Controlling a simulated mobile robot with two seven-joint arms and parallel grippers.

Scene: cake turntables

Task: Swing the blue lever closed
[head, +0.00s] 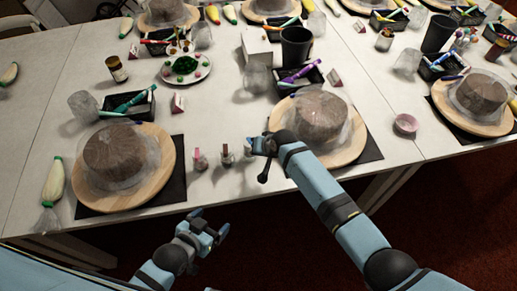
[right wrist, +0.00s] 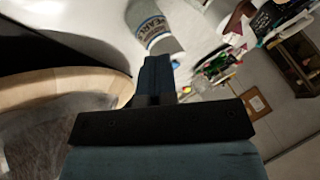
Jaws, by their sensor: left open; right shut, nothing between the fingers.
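I cannot make out a blue lever in either view. My right gripper (head: 262,145) is shut and empty over the table, at the left edge of the middle wooden turntable (head: 354,151). A brown cake (head: 320,118) under clear film stands on that turntable. In the right wrist view the shut fingers (right wrist: 155,75) point toward a small labelled jar (right wrist: 157,32); whether they touch it is unclear. My left gripper (head: 208,228) is open and empty, in front of the table's near edge. The left turntable (head: 160,190) also bears a film-wrapped brown cake (head: 113,150).
Several small bottles (head: 226,156) stand between the two turntables, close to my right gripper. Black tool trays (head: 130,105) and a black cup (head: 296,46) stand behind. A piping bag (head: 53,182) lies at the left.

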